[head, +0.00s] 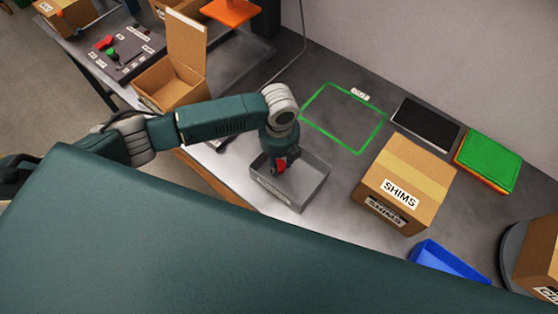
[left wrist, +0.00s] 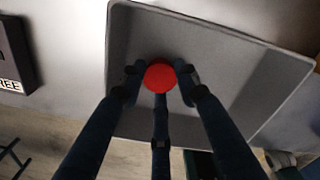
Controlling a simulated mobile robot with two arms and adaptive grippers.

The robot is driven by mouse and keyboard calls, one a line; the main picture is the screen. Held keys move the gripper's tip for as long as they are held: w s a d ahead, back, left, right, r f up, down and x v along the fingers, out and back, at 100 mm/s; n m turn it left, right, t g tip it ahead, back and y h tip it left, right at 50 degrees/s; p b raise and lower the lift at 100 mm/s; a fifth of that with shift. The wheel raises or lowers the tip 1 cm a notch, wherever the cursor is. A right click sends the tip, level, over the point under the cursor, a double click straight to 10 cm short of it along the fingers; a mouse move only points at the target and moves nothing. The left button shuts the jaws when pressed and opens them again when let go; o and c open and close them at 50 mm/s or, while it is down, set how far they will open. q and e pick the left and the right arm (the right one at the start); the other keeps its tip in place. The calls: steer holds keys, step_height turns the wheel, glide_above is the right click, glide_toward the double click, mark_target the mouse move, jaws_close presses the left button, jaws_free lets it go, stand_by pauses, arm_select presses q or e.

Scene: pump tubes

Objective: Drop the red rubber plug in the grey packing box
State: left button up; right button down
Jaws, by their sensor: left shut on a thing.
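The red rubber plug (left wrist: 159,77) is held between the fingers of my left gripper (left wrist: 159,85); its round red face shows in the left wrist view. In the head view the plug (head: 281,166) is a small red patch at the fingertips of my left gripper (head: 277,167). The gripper points down over the grey packing box (head: 305,192), an open, shallow grey tray near the table's front edge. The grey box also fills much of the left wrist view (left wrist: 230,60), behind the plug. I cannot tell how high the plug is above its floor. My right gripper is not in view.
A closed cardboard box labelled SHIMS (head: 408,180) stands right of the grey box. A blue bin (head: 447,262) is at the front right. An open cardboard box (head: 170,82) stands at the left. The green outlined area (head: 343,117) behind is empty.

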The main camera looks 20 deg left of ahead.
mark_target(279, 165)
arm_select(q)
steer(key=o, duration=0.7)
steer(key=shift+f, duration=0.1)
steer(key=shift+o, duration=0.2)
step_height(279, 165, up, 12)
steer(key=b, duration=0.2)
steer(key=shift+r+b, duration=0.2)
steer(key=shift+b, duration=0.2)
